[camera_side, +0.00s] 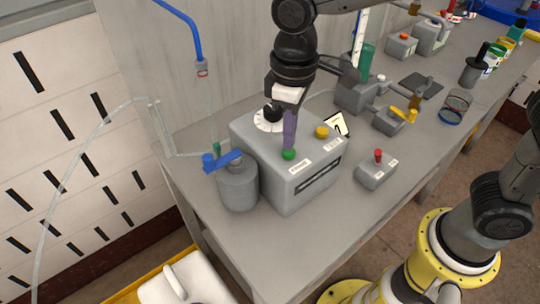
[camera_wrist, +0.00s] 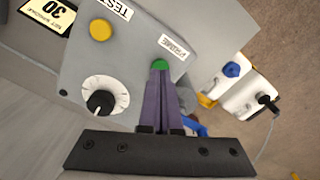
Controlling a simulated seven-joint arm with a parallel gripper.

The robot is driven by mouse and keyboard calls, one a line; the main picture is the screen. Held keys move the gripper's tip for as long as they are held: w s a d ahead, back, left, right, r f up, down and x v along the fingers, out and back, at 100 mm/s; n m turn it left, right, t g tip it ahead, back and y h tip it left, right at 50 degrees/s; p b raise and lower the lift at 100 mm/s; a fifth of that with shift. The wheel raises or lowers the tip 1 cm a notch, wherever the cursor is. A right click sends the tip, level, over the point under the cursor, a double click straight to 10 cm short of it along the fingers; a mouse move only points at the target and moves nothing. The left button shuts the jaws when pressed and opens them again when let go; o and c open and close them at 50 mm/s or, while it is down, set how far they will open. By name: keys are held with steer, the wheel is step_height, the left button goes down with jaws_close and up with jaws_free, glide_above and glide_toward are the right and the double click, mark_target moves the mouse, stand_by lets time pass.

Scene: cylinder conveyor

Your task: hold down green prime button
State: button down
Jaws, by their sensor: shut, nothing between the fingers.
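The green prime button (camera_side: 288,155) is on the top face of a grey control box (camera_side: 300,190), near its front left corner. It also shows in the wrist view (camera_wrist: 160,64), beside the PRIME label (camera_wrist: 173,48). My gripper (camera_side: 289,148) points down with its purple fingers together and nothing between them. In the wrist view the fingertips (camera_wrist: 160,72) are right at the button and cover part of it. They look to be touching it, but I cannot tell whether the button is pressed down.
A yellow button (camera_side: 321,132) by the TEST label and a black dial (camera_side: 272,112) share the box top. A grey canister with a blue lever (camera_side: 237,185) stands left of the box. A small grey box with a red knob (camera_side: 376,172) is to the right.

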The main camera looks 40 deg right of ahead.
steer(key=shift+f, duration=0.85)
stand_by(3.9)
steer(key=shift+r, duration=3.55)
steer(key=shift+d, duration=0.1)
steer(key=s+d+r+m+t, duration=0.1)
steer(key=s+d+r+m, duration=0.15)
steer(key=d, duration=0.35)
steer(key=s+d+r+m+t, duration=0.1)
steer(key=s+d+r+t, duration=0.2)
steer(key=d, duration=0.4)
steer(key=s+d+f+m+t, duration=0.1)
steer(key=s+d+f+m, duration=0.1)
steer(key=s+d+f, duration=0.4)
steer(key=s+f, duration=0.1)
steer(key=s, duration=0.3)
steer(key=shift+s+d+f+t, duration=0.15)
steer(key=shift+s+t, duration=0.15)
